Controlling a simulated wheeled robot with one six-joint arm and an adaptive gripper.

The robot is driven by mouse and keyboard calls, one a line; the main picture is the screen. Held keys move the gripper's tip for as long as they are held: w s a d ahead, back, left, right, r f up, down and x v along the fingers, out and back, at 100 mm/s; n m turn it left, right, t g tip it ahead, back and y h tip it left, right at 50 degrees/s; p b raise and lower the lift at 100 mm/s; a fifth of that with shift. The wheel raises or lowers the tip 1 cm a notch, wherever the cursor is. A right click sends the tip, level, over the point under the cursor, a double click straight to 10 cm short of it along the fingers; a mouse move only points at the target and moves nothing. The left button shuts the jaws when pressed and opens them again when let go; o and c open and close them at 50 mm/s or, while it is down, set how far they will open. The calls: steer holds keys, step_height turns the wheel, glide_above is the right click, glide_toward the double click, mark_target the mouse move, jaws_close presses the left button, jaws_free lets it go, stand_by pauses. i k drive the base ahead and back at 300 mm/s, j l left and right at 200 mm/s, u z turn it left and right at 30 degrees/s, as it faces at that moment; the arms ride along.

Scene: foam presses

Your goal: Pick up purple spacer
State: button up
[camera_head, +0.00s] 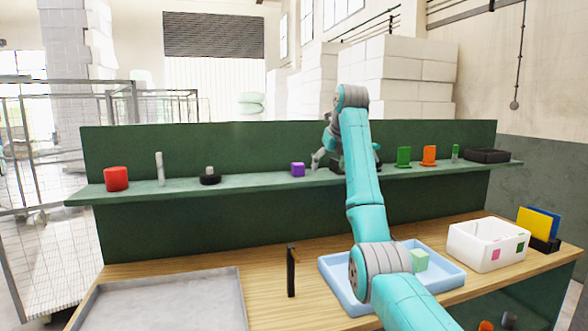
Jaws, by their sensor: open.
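The purple spacer (298,169) is a small purple block standing on the green shelf (240,183), near the middle of its length. My gripper (316,160) is just to the right of the spacer at shelf height. Its jaws are open and hold nothing that I can see. A gap seems to separate the fingers from the spacer; whether they touch is too small to tell. My arm hides part of the shelf behind it.
A red cylinder (116,178), a pale upright rod (160,168) and a black round piece (210,179) stand left on the shelf. Green (403,156) and orange (429,155) pieces stand right. Below are a blue tray (335,283), a white bin (472,249) and a grey tray (165,305).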

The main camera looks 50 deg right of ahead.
mark_target(298, 169)
steer(key=i+l, duration=0.75)
steer(key=i, duration=0.1)
